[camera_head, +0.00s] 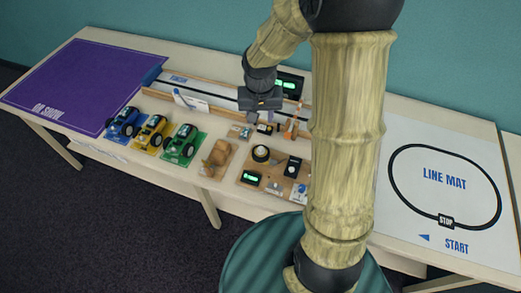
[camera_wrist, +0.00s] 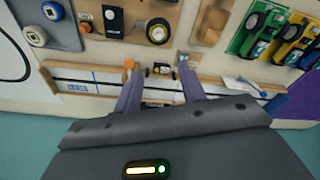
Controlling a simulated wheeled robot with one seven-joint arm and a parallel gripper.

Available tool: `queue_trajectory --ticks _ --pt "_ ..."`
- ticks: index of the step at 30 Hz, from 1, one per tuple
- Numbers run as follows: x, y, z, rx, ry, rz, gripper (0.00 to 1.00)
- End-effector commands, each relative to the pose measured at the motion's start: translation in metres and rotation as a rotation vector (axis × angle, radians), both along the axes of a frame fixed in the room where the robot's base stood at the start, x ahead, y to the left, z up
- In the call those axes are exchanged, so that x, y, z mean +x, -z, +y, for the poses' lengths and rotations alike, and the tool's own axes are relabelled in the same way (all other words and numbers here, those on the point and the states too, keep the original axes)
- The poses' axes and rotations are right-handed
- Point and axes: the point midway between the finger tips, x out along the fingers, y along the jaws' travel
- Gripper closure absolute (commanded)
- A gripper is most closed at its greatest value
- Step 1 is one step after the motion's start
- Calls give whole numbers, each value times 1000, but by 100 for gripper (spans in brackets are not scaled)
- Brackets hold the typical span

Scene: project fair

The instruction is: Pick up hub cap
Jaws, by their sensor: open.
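I cannot tell for certain which piece is the hub cap. A round dark and cream piece (camera_head: 260,153) sits on a wooden board and also shows in the wrist view (camera_wrist: 157,31). A small dark piece with a yellowish part (camera_wrist: 160,69) lies between my fingertips in the wrist view; its shape is too small to read. My gripper (camera_head: 261,117) is open, pointing down above the middle of the table. In the wrist view its two fingers (camera_wrist: 158,78) stand apart with nothing held.
Blue, yellow and green toy cars (camera_head: 180,146) stand left of the wooden board (camera_head: 248,168). A wooden-railed track (camera_head: 215,95) runs along the back. An orange piece (camera_head: 290,129) is just right of my gripper. The line mat (camera_head: 440,205) and purple mat (camera_head: 75,85) are largely clear.

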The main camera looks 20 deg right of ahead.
Motion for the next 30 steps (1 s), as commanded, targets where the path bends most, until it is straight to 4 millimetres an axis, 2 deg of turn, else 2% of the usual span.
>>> queue_trajectory --ticks 4,7,24,30 --pt "0 4 -1 0 1 1 60" --pt "1 14 -2 -1 2 4 60" --pt "12 108 -4 0 0 3 60" --pt "14 122 -5 0 1 1 60"
